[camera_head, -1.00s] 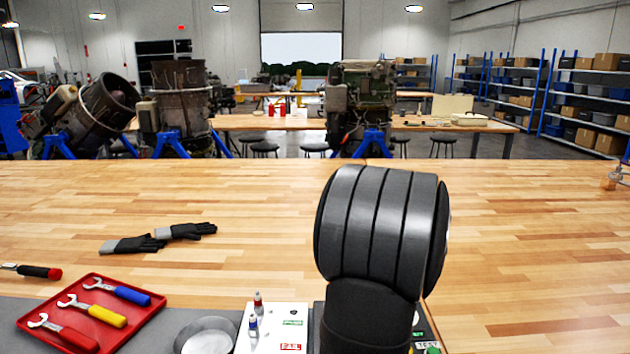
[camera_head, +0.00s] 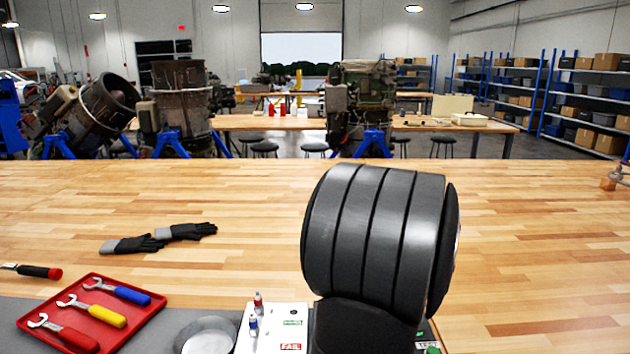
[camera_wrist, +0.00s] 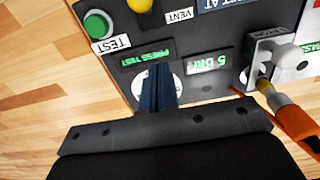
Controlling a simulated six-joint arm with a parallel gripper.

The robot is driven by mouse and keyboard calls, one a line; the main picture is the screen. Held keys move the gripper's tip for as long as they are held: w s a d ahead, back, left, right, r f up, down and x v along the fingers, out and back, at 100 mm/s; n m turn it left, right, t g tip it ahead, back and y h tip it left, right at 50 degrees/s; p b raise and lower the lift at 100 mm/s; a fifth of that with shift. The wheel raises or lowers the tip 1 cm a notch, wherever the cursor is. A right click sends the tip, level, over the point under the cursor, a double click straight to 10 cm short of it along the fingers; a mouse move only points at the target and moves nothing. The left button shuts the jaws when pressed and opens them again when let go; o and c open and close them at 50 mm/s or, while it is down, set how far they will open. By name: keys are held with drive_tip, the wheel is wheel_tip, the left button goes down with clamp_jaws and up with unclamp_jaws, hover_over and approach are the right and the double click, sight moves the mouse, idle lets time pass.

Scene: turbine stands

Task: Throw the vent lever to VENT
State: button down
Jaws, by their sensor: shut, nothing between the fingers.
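The dark control panel (camera_wrist: 205,55) fills the upper middle of the wrist view. A VENT label (camera_wrist: 180,15) is at its top, beside a yellow knob (camera_wrist: 139,4) cut by the frame edge. I cannot tell for sure which part is the vent lever; a grey bracket with a pale rounded end (camera_wrist: 268,50) stands at the right. My gripper (camera_wrist: 159,70) is shut and empty, over the panel's lower part, in front of a white round dial (camera_wrist: 174,88) that it partly hides. In the head view my arm hides the gripper and most of the panel.
A green button (camera_wrist: 96,24) sits by a TEST label (camera_wrist: 110,43). An orange hose-like part (camera_wrist: 295,122) with a brass end lies close on the right. A red tool tray (camera_head: 130,318), gloves (camera_head: 160,239) and a round metal dish (camera_head: 207,335) lie left. The right bench is mostly clear.

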drive_tip(key=shift+f, duration=0.1)
drive_tip(key=c, duration=2)
unclamp_jaws()
drive_tip(key=o, duration=0.4)
drive_tip(key=shift+s+r, duration=0.1)
drive_tip(key=shift+r, duration=0.25)
drive_tip(key=o, duration=0.3)
drive_tip(key=s+r+n, duration=0.1)
drive_tip(key=s+r, duration=0.1)
drive_tip(key=r, duration=0.3)
drive_tip(key=s+a+r+n+h, duration=0.1)
drive_tip(key=s+r, duration=0.2)
drive_tip(key=r, duration=0.1)
drive_tip(key=s+a+r+n, duration=0.1)
drive_tip(key=s+r, duration=0.1)
drive_tip(key=r, duration=0.3)
drive_tip(key=shift+s+a+r, duration=0.15)
drive_tip(key=shift+s+r, duration=0.2)
drive_tip(key=shift+o, duration=0.2)
drive_tip(key=f, duration=0.5)
drive_tip(key=d+f, duration=0.1)
drive_tip(key=f, duration=0.5)
drive_tip(key=d+f, duration=0.1)
drive_tip(key=f, duration=0.5)
drive_tip(key=shift+w, duration=0.25)
drive_tip(key=shift+c, duration=0.2)
clamp_jaws()
